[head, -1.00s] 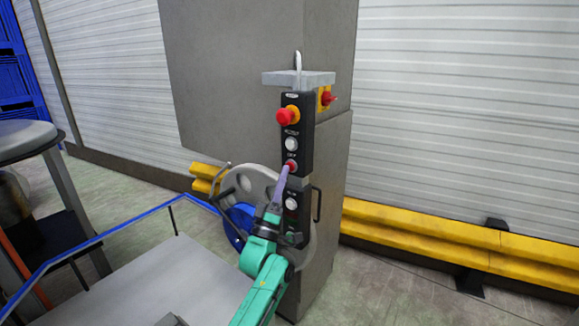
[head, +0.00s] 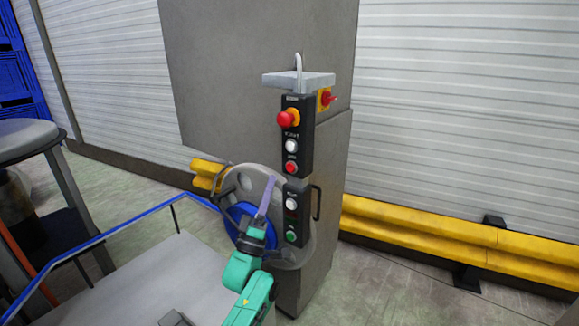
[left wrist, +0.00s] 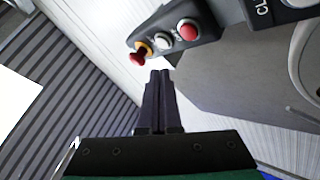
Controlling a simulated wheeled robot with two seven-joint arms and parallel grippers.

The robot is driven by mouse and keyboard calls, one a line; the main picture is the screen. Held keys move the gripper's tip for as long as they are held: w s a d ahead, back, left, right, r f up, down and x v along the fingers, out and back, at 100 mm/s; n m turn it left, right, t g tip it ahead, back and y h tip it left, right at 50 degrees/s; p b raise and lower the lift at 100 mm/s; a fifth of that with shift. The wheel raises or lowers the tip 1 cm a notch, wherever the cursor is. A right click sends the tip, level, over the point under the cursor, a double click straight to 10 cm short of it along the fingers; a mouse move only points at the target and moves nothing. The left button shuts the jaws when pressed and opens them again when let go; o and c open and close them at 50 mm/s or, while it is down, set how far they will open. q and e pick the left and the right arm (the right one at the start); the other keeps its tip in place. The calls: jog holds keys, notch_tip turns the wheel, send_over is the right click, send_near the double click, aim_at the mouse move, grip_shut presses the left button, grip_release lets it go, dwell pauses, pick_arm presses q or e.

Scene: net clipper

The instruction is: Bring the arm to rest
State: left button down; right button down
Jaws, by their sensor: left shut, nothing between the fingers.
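My left gripper (head: 270,183) is on a teal arm in the lower middle of the head view. Its purple-grey fingers are closed together with nothing between them. The fingers point up, left of the black control panel (head: 297,150) on the grey machine column, and look clear of its buttons. In the left wrist view the closed fingers (left wrist: 160,76) point toward the panel (left wrist: 200,14), with the red emergency stop (left wrist: 138,56), a white button and a red button beyond. My right gripper is not in view.
A grey wheel with a blue hub (head: 240,222) stands behind my left gripper. A grey platform (head: 165,285) with a blue rail (head: 120,228) is at lower left. Yellow barriers (head: 420,228) run along the shutter wall. The floor at right is clear.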

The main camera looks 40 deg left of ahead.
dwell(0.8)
pick_arm(q)
jog(key=w+d+f+m+g+h, duration=0.2)
jog(key=f+m+g, duration=0.15)
jog(key=f, duration=1.05)
jog(key=w+d+f+m+g+h, duration=0.2)
jog(key=f+g, duration=0.3)
jog(key=f, duration=0.8)
jog(key=s+d+f+m+g+h, duration=0.1)
jog(key=s+d+f+m+g, duration=0.15)
jog(key=f, duration=0.55)
jog(key=s+d+f+m+g, duration=0.1)
jog(key=s+f, duration=0.2)
jog(key=f, duration=0.4)
jog(key=s+d+f+m+g+h, duration=0.15)
jog(key=s+f+g, duration=0.25)
jog(key=s+f, duration=0.45)
jog(key=s+d+f+m+g, duration=0.2)
jog(key=s+f+m+g, duration=0.1)
jog(key=s+f, duration=0.5)
jog(key=s+f+m+g, duration=0.2)
jog(key=s+f+g, duration=0.1)
jog(key=s, duration=0.7)
jog(key=s+d+f+m+g, duration=0.1)
jog(key=s+f+m+g, duration=0.1)
jog(key=s+f, duration=0.4)
jog(key=s+g, duration=0.1)
jog(key=s, duration=0.3)
jog(key=shift+d, duration=0.25)
jog(key=shift+y, duration=0.25)
